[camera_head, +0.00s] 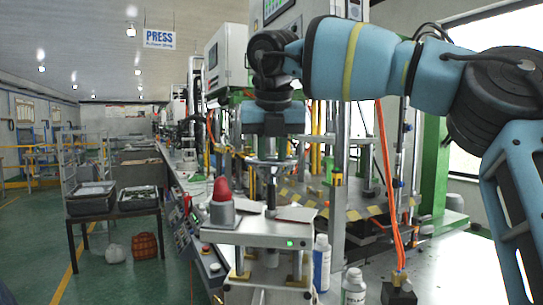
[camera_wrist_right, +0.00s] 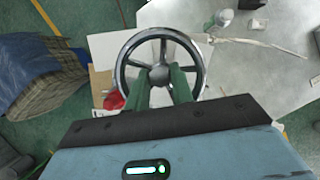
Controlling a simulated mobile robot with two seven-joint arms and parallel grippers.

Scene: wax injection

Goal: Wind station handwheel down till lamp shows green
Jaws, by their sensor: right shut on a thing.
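In the head view the wheel (camera_head: 271,162) shows nearly edge-on, on an upright shaft above the small metal station (camera_head: 262,240). My right gripper (camera_head: 271,151) points down onto the wheel from above. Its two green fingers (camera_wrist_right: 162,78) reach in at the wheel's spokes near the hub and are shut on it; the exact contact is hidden. A red dome (camera_head: 222,188) on a grey cylinder stands on the station. A small green light (camera_head: 290,243) shows on its front edge. My left gripper is out of view.
White bottles (camera_head: 321,262) stand right of the station on the bench. A black block with orange cables (camera_head: 398,290) stands farther right. Machine columns stand close behind.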

